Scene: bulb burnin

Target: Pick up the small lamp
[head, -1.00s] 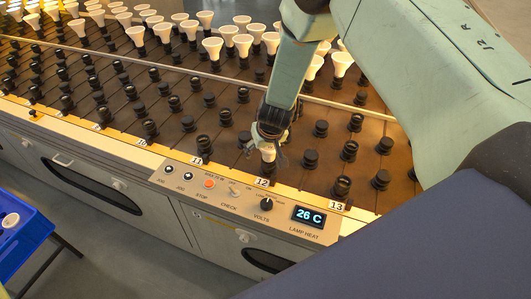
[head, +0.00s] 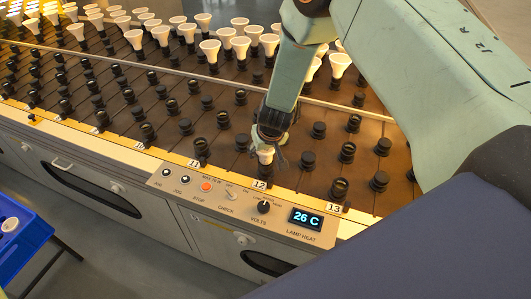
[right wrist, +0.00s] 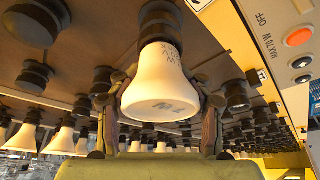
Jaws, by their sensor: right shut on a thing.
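The small lamp (head: 265,156) is white and cone-shaped, near the front edge of the rack by the label 12. My right gripper (head: 271,141) is shut on it from above. In the right wrist view the lamp (right wrist: 158,85) sits between the two fingers of my right gripper (right wrist: 160,112), its wide pale face towards the camera with small dark markings. Its narrow end meets a dark socket at the top of that view; I cannot tell whether it is still seated. My left gripper is not in view.
Empty black sockets stand around, such as one (head: 340,189) by label 13. Several white lamps (head: 210,49) stand farther back. A control panel (head: 225,208) with a display reading 26 C (head: 305,217) runs along the front. A blue tray (head: 30,250) is at the left.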

